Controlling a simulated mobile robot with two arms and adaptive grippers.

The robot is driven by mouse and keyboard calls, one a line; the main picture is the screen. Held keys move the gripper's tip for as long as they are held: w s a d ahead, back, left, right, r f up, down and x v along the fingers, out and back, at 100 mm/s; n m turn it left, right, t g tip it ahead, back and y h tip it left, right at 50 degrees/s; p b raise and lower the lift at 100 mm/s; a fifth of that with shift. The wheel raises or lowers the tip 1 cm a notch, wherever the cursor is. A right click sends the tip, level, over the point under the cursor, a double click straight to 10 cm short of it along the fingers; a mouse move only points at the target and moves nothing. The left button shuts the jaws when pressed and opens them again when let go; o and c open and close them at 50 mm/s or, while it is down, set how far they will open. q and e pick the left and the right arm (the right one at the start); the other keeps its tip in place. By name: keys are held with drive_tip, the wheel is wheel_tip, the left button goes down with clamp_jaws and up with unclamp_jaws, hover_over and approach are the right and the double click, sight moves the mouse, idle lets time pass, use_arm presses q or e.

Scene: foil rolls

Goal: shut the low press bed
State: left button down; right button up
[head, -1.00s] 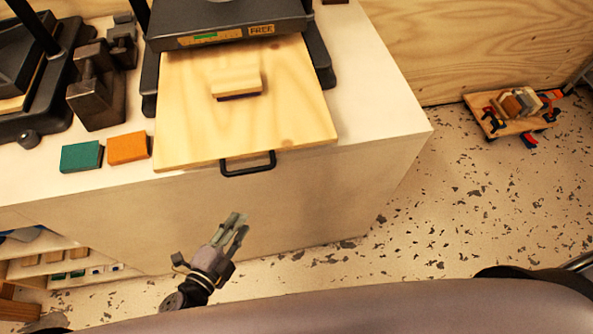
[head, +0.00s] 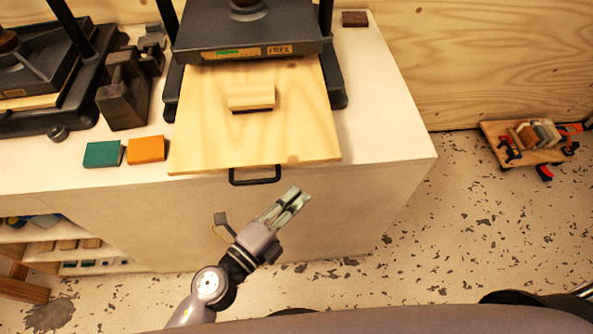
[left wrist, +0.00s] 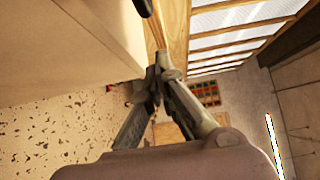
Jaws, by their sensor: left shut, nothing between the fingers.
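The low press bed (head: 200,140) is a pale wooden board pulled out from under the dark press (head: 250,28), its front edge over the counter's front. A black bar handle (head: 254,180) is fixed at its front edge. A small wooden block (head: 250,97) lies on the board. My left gripper (head: 296,198) is shut and empty, in front of the counter, below and to the right of the handle and apart from it in the picture. Its fingers also show in the left wrist view (left wrist: 157,78). My right gripper is not in view.
A green block (head: 103,154) and an orange block (head: 146,149) sit on the counter (head: 390,130) left of the board. Dark metal weights (head: 122,95) and a second press (head: 30,75) stand farther left. A wooden dolly (head: 530,145) is on the floor at right.

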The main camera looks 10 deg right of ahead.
sight(287, 103)
use_arm(q)
drive_tip(key=shift+w+d+p, duration=0.2)
drive_tip(key=shift+w, duration=1.05)
drive_tip(key=shift+w+d+p, duration=0.2)
drive_tip(key=shift+w, duration=1)
drive_tip(key=shift+w, duration=0.2)
drive_tip(key=w, duration=1)
drive_tip(key=w+b, duration=0.2)
drive_tip(key=w, duration=0.9)
drive_tip(key=shift+w+f+b, duration=0.15)
drive_tip(key=shift+b, duration=0.15)
drive_tip(key=shift+w, duration=0.5)
